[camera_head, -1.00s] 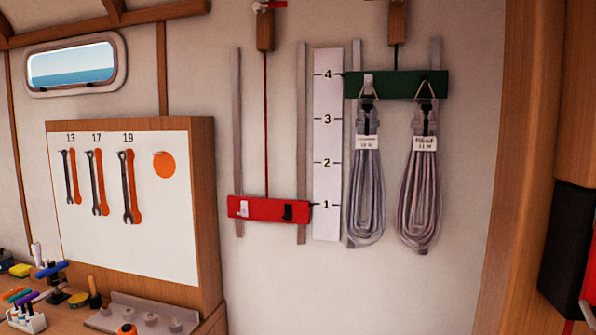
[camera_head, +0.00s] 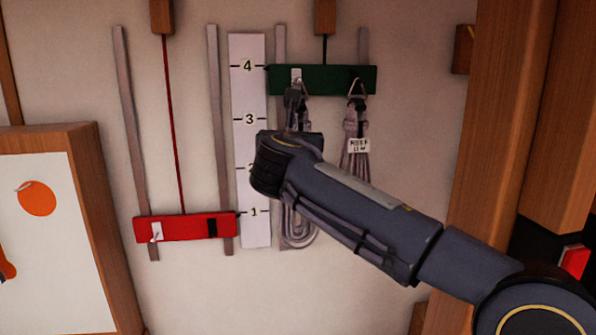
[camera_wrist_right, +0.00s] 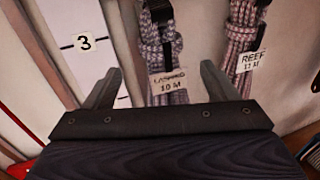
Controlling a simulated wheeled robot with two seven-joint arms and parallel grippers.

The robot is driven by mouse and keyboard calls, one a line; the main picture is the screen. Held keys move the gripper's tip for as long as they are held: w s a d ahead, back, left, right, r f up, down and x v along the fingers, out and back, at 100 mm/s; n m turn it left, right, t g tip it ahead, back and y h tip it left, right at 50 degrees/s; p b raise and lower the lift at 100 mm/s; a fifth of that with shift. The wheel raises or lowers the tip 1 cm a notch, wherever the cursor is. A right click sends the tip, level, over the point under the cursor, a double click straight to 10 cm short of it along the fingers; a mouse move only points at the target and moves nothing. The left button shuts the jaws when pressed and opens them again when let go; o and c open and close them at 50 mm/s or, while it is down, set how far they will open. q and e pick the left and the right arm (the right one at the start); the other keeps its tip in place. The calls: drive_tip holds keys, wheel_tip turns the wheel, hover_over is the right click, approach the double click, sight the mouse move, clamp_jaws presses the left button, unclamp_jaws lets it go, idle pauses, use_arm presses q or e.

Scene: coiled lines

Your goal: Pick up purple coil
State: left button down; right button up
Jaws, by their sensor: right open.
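Two coils hang side by side from the green bar (camera_head: 325,80). In the right wrist view the left coil (camera_wrist_right: 154,42) carries a tag reading about "LASHING 10 M". The right coil (camera_head: 355,122) has a "REEF 11 M" tag; it also shows in the right wrist view (camera_wrist_right: 243,22). My right gripper (camera_wrist_right: 162,74) is open and empty, its fingers either side of the left coil's tag in the picture. My left gripper is out of view.
A red bar (camera_head: 186,227) with a white hook and a black hook sits lower left. A numbered white scale strip (camera_head: 249,140) stands left of the coils. A wooden post (camera_head: 500,110) is at the right, and an orange-marked board (camera_head: 60,270) at the left.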

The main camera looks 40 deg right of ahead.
sight(297, 128)
drive_tip(key=p+x, duration=0.1)
drive_tip(key=x, duration=0.1)
drive_tip(key=p+x, duration=0.1)
drive_tip(key=x, duration=0.1)
drive_tip(key=r+p+x, duration=0.1)
drive_tip(key=x, duration=0.2)
drive_tip(key=shift+d+r, duration=0.1)
drive_tip(key=shift+w+d, duration=0.3)
drive_tip(key=shift+w, duration=0.05)
drive_tip(key=shift+s, duration=0.1)
clamp_jaws()
